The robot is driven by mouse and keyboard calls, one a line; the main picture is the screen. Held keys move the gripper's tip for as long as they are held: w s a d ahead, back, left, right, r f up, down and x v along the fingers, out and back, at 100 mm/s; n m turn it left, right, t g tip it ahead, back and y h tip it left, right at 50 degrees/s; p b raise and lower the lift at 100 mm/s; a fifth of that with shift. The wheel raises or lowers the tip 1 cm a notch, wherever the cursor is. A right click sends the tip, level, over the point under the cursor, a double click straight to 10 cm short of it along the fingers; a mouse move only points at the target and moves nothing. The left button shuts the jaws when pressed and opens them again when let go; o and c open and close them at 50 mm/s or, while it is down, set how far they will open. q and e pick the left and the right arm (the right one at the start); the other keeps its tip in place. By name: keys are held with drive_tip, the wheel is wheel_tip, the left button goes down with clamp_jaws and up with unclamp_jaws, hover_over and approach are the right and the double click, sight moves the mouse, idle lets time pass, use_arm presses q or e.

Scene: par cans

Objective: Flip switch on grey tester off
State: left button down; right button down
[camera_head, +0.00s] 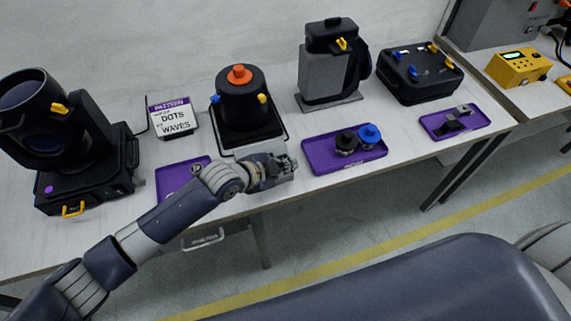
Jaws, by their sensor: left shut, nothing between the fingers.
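A grey box (490,24) stands on the side bench at the top right, cut off by the upper edge of the head view. A small red part (533,6) shows on its face; it may be the tester's switch, but its position is too small to tell. My left gripper (291,164) is shut and empty. It is over the front part of the long table, in front of the black can with the orange knob and far to the left of the grey box. My right gripper is not in view.
The long table (285,118) holds a black moving-head lamp (85,160), a black can (240,105), a grey upright unit (322,78), a black case (420,72) and purple trays (318,152). A yellow box (517,67) sits in front of the grey box.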

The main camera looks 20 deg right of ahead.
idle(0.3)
use_arm(q)
drive_tip(key=shift+w+f+t+b, duration=0.1)
drive_tip(key=shift+f+t+b, duration=0.2)
drive_tip(key=shift+f+b, duration=0.3)
drive_tip(key=shift+r, duration=0.3)
drive_tip(key=shift+p, duration=0.35)
drive_tip(key=shift+r, duration=0.2)
drive_tip(key=shift+r+p, duration=0.55)
drive_tip(key=shift+p, duration=0.05)
